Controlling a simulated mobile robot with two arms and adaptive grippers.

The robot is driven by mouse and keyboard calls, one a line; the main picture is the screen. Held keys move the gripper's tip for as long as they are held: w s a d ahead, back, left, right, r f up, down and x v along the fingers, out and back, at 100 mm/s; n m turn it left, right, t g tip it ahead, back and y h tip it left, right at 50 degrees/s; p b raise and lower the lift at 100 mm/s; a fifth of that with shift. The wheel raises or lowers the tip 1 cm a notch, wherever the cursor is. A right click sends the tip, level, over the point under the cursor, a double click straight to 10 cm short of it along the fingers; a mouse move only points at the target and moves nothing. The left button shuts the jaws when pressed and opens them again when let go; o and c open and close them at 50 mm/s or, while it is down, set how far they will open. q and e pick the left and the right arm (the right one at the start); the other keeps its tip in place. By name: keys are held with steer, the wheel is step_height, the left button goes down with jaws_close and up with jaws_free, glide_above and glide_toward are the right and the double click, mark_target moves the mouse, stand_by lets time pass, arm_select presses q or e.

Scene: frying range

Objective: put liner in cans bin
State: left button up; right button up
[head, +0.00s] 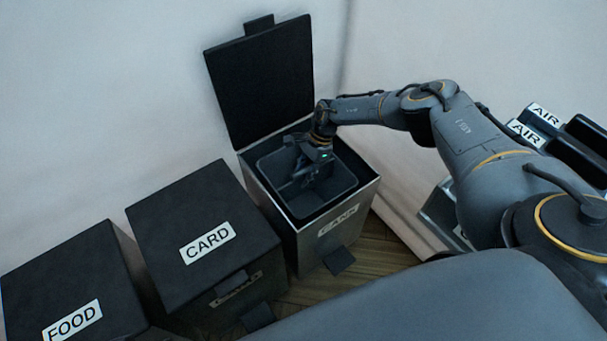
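The cans bin (357,208) stands open, with its black lid (262,85) raised at the back and a partly blurred label on its front. A dark grey liner (338,187) with rounded corners appears seated inside it, its rim a little below the bin's edge. My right gripper (300,181) reaches down into the bin opening, over the liner's left and middle part. Its dark fingers blend with the dark inside, so I cannot tell whether they are open or touch the liner. My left gripper is out of view.
The closed card bin (190,215) stands close on the left, and the closed food bin (62,275) is further left. Dark units with AIR labels (527,133) stand at the right. A pale wall is behind; a little wooden floor (375,250) shows in front.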

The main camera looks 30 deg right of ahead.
mark_target(306, 167)
steer(key=shift+r, duration=0.25)
steer(key=p+v, duration=0.2)
steer(key=v, duration=0.1)
steer(key=shift+r, duration=0.4)
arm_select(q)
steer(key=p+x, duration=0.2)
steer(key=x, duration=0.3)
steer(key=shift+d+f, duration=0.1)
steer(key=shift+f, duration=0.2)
arm_select(e)
steer(key=v, duration=0.9)
steer(key=shift+r, duration=0.1)
